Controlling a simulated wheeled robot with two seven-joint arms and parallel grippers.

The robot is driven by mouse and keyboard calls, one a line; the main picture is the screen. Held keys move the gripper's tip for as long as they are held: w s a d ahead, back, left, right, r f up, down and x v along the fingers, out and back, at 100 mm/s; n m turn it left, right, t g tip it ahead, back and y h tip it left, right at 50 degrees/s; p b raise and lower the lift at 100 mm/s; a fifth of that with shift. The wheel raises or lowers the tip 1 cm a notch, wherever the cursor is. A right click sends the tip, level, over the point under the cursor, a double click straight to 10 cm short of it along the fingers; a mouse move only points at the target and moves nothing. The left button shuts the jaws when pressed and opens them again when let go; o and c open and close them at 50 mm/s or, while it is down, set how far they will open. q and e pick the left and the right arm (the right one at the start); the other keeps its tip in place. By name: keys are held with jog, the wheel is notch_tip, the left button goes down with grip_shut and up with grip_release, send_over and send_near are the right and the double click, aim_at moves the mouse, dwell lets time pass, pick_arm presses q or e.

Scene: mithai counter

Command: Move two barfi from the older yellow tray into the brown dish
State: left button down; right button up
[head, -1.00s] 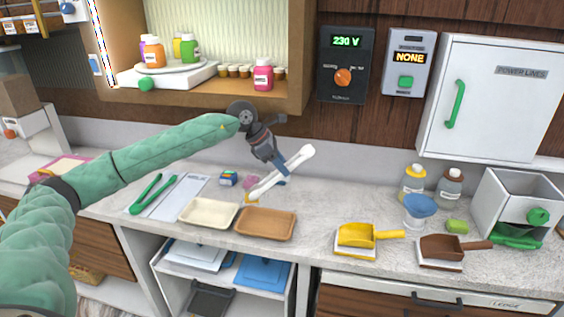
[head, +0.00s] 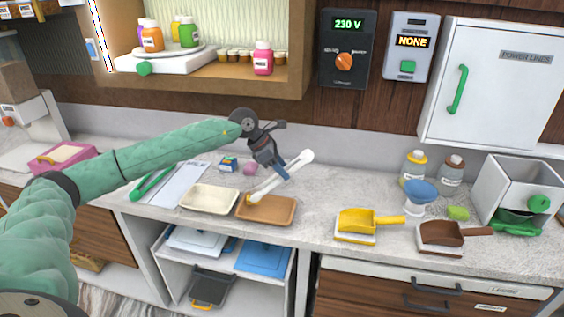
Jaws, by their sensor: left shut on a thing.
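My left gripper (head: 278,168) is shut on a white tong-like tool (head: 284,178). The tool slants down to the left, and a small yellow piece (head: 249,200) shows at its lower tip. The tip overlaps the back left corner of the brown dish (head: 281,221); I cannot tell whether it touches. The brown dish looks empty. A pale cream-yellow tray (head: 190,205) lies just left of the dish, with no clear separate pieces seen in it. My right gripper is not in view.
Green tongs (head: 146,188) lie on a white sheet at left, beyond them a pink tray (head: 45,162). A small blue box (head: 228,164) and pink item (head: 250,169) sit behind. Yellow (head: 357,225) and brown (head: 440,237) scoops stand right. Counter between dish and yellow scoop is clear.

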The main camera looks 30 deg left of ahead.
pick_arm(q)
notch_tip(320, 180, down, 2)
jog(key=shift+f, duration=0.15)
jog(key=c, duration=1.3)
grip_release()
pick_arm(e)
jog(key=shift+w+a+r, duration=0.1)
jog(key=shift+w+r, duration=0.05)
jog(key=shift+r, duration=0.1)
